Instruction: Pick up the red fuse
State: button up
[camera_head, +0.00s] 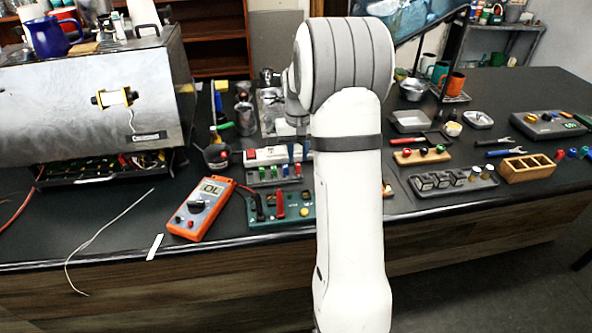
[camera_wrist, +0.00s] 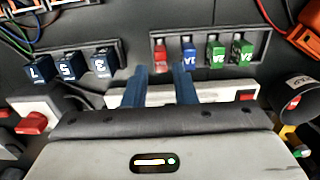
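The red fuse (camera_wrist: 160,57) stands in the end slot of a grey fuse rack (camera_wrist: 264,44) in the wrist view. A blue fuse (camera_wrist: 190,55) and two green fuses (camera_wrist: 217,56) stand beside it. My gripper (camera_wrist: 161,72) has its two blue fingers apart, with nothing held between them. In the wrist view the red fuse shows just beyond the gap between the fingertips, nearer the left one; I cannot tell the height between them. In the head view my gripper (camera_head: 298,153) is above the rack's right end, and my arm hides part of that area.
A white power strip (camera_head: 262,156) with a red switch lies just behind the rack. A green board (camera_head: 264,211) and an orange multimeter (camera_head: 200,208) lie in front. A tray of dark numbered blocks (camera_wrist: 70,68) is close by in the wrist view.

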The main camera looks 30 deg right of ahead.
aim_at(297, 164)
jog(key=shift+a+f, duration=0.1)
jog(key=shift+f, duration=1.4)
jog(key=shift+c, duration=0.4)
grip_shut()
